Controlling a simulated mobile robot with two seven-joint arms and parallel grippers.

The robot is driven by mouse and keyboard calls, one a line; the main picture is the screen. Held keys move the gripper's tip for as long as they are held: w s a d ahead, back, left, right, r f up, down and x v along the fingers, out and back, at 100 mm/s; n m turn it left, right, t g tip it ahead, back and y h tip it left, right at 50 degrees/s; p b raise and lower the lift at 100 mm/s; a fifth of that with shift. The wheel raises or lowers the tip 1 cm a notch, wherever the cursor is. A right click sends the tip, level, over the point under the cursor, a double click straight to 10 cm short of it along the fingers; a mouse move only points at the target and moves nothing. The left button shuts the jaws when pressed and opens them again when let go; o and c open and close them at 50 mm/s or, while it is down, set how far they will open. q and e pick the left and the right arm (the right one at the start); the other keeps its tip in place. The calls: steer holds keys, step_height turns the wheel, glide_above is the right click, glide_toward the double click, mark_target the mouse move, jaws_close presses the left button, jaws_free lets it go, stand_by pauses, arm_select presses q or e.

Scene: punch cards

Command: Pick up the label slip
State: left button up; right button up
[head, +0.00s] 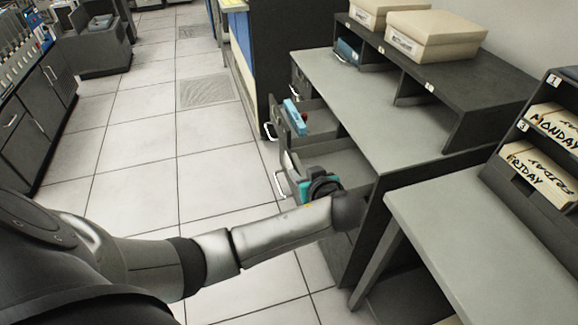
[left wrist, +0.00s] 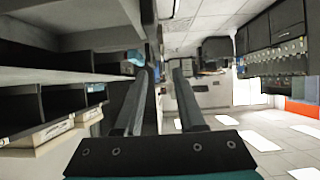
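I cannot make out the label slip in either view. My left gripper (head: 303,178) is over the lower open drawer (head: 330,158) of the grey desk, close to that drawer's front and pale handle. The arm hides much of the gripper in the head view. In the left wrist view, its two dark fingers (left wrist: 158,85) stand apart with a gap between them, and nothing is seen held. My right gripper is in neither view.
The grey desktop (head: 350,100) carries a dark shelf with two cream boxes (head: 436,35). At right, a rack holds card stacks marked MONDAY (head: 553,125) and FRIDAY (head: 538,172), beside a second grey tabletop (head: 480,235). The tiled floor (head: 140,150) at left is clear.

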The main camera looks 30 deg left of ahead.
mark_target(290, 160)
arm_select(q)
steer(key=x, duration=0.3)
steer(key=shift+w+a, duration=0.1)
steer(key=shift+r+b+x, duration=0.2)
steer(key=shift+b+x, duration=0.35)
steer(key=shift+x, duration=2.05)
steer(key=shift+a, duration=0.2)
jaws_close()
